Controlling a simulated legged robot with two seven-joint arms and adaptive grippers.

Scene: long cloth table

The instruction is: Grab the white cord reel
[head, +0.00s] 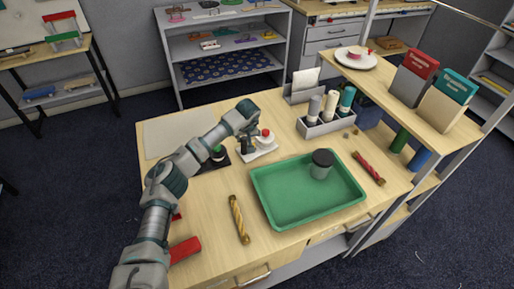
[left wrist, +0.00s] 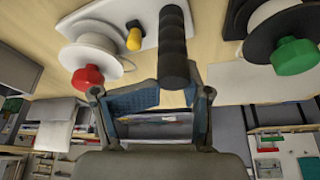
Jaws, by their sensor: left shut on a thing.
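The white cord reel (head: 263,144) stands on the wooden table beyond the green tray, with a red knob and a white base. In the left wrist view the white cord reel (left wrist: 92,55) is at the upper left, its black handle (left wrist: 173,45) rising at centre. My left gripper (head: 249,146) is at the reel's near left side in the head view. In the left wrist view my left gripper (left wrist: 166,97) is shut on that handle, its blue-padded fingers either side. The arm hides part of the base. My right gripper is not in view.
A black reel with a green knob (head: 216,155) stands just left of the white one. A green tray (head: 285,200) holds a dark-lidded jar (head: 320,164). A grey holder with rolls (head: 328,127) stands behind. A yellow twisted piece (head: 239,218) lies in front. A raised shelf borders the right.

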